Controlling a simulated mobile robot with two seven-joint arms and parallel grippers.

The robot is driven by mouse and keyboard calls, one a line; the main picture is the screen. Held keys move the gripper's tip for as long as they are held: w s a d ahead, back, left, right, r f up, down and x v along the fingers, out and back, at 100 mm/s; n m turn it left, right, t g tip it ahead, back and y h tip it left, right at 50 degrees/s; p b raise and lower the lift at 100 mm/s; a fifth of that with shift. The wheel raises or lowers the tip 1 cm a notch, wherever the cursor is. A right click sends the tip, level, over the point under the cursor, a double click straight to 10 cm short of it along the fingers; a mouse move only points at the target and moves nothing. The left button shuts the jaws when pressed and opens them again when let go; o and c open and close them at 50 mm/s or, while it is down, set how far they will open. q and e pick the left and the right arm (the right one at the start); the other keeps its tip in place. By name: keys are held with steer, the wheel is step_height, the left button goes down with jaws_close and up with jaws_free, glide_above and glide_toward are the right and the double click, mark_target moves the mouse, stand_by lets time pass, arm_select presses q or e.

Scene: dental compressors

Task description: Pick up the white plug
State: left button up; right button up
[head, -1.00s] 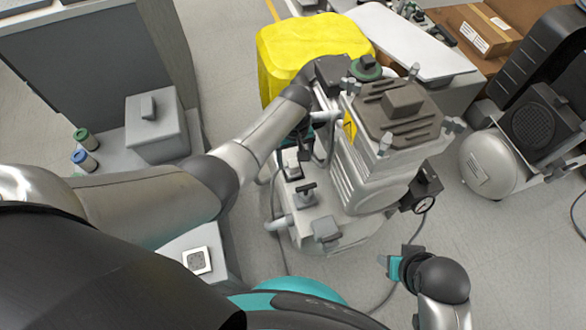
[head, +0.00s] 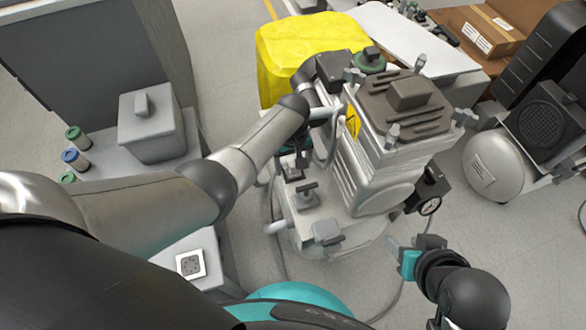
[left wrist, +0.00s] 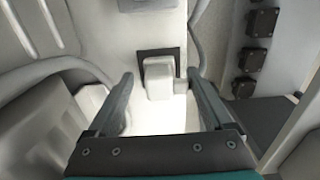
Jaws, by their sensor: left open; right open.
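The white plug (left wrist: 158,78) sits against a dark square socket plate on a pale upright panel, in the middle of the left wrist view. My left gripper (left wrist: 160,80) is open, with one finger on each side of the plug and a visible gap to each. In the head view my left gripper (head: 292,158) is beside the compressor (head: 365,165), largely hidden by my arm, and the plug cannot be made out clearly there. My right gripper (head: 394,248) is open and empty, low in front of the compressor on its right.
Several dark sockets (left wrist: 252,60) line a panel at the right of the left wrist view. A grey hose (left wrist: 202,50) runs close to the plug's right.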

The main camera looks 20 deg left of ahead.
arm_select(q)
steer(key=shift+f+b, duration=0.3)
steer(key=shift+f, duration=0.2)
steer(key=shift+c, duration=0.2)
jaws_close()
stand_by(0.4)
